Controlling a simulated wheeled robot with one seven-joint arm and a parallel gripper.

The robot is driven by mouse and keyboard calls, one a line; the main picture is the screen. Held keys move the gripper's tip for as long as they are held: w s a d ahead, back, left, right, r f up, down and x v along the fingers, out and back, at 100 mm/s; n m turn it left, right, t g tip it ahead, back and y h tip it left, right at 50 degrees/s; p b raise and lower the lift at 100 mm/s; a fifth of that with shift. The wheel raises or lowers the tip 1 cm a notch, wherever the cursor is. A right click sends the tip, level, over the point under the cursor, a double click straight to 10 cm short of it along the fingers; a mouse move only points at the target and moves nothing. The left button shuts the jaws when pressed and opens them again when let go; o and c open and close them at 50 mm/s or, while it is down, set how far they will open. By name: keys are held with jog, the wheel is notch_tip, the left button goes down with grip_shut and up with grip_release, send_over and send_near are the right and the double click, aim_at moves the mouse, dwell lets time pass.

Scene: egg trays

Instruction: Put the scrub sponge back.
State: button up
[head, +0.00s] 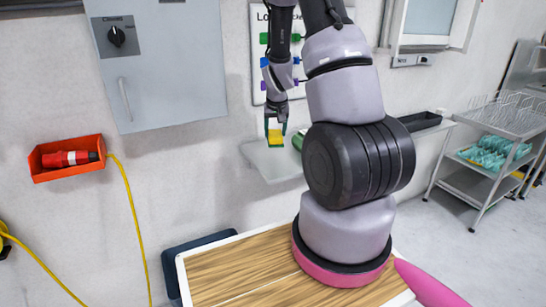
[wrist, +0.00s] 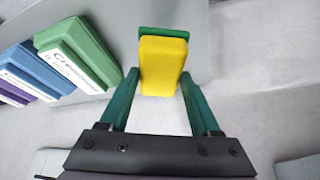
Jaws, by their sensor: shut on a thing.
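The scrub sponge (head: 275,139) is a yellow block with a green scouring layer. My gripper (head: 275,132) is shut on it in front of the wall, over the left part of a pale wall shelf (head: 272,165). In the wrist view the sponge (wrist: 163,65) sits between the two teal fingers of my gripper (wrist: 160,80), with its green layer at the far edge. Whether the sponge touches the shelf, I cannot tell.
Labelled green (wrist: 80,53), blue (wrist: 36,70) and purple (wrist: 12,96) blocks lie left of the sponge in the wrist view. A grey cabinet (head: 160,70) and an orange bin (head: 67,158) hang on the wall. A wire-rack trolley (head: 485,185) stands right.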

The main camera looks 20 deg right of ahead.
aim_at(276, 137)
notch_tip(276, 137, down, 8)
jog(key=shift+f, duration=0.1)
jog(key=shift+c, duration=0.7)
jog(key=o, duration=1.4)
jog(key=shift+f, duration=0.15)
jog(key=shift+o, duration=0.2)
jog(key=v, duration=1.1)
jog(key=shift+s+r, duration=0.1)
jog(key=shift+r, duration=0.3)
jog(key=s+a+r+t+y, duration=0.15)
jog(key=a+r, duration=0.25)
jog(key=r, duration=0.6)
jog(key=s+a+r+y, duration=0.1)
jog(key=s+a+r, duration=0.3)
jog(key=s+r, duration=0.5)
jog(key=s+a+r+t+y, duration=0.1)
jog(key=s+a+r, duration=0.4)
jog(key=s+r, duration=0.5)
jog(key=shift+s+a, duration=0.3)
jog(key=shift+s, duration=0.65)
